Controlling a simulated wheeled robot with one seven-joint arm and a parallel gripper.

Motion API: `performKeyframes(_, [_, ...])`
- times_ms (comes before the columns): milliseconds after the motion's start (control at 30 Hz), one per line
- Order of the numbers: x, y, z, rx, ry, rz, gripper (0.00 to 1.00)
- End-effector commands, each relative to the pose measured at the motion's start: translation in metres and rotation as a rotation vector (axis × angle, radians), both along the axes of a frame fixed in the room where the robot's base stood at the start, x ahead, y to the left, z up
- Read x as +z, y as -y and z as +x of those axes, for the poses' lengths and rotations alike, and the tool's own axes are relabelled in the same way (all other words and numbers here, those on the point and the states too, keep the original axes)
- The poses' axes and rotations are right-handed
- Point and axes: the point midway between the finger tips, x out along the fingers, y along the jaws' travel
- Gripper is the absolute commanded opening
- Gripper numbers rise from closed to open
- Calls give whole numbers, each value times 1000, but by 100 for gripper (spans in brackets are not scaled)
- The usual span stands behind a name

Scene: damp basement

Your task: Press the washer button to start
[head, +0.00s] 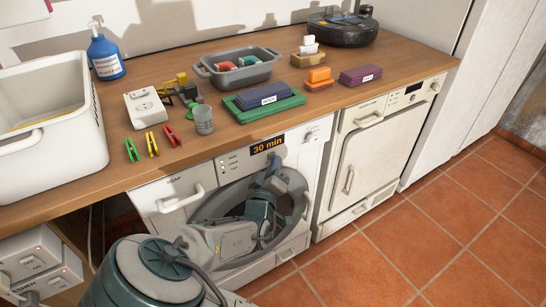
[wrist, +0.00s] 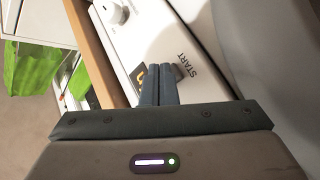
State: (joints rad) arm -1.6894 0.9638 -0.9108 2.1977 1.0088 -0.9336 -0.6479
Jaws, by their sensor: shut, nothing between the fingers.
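The white washer (head: 178,188) stands under the counter, with a "30 min" display (head: 268,144) and a knob (head: 312,133) on its top panel. My gripper (head: 273,166) is in front of the panel, below the display, and my arm covers much of the round door (head: 215,203). In the wrist view the dark fingers (wrist: 163,70) are shut together with nothing between them, their tips over the white panel beside the word START (wrist: 187,64). The fingers partly cover the display (wrist: 139,74). The start button itself is not visible; I cannot tell whether the tips touch the panel.
A second white machine (head: 376,158) stands to the right. The wooden counter (head: 230,135) overhangs the washer panel closely and carries a cup (head: 203,120), coloured pegs (head: 152,143), a white basket (head: 60,160) and trays. The tiled floor (head: 430,225) at right is clear.

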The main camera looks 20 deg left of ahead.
Motion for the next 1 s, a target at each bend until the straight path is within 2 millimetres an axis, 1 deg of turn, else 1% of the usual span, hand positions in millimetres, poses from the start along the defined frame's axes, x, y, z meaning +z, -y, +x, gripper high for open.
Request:
performKeyframes(133, [1, 5, -4, 0, 0, -1, 0])
performKeyframes(467, [0, 7, -6, 0, 0, 0, 0])
performKeyframes(1000, [1, 46, -39, 0, -1, -1, 0])
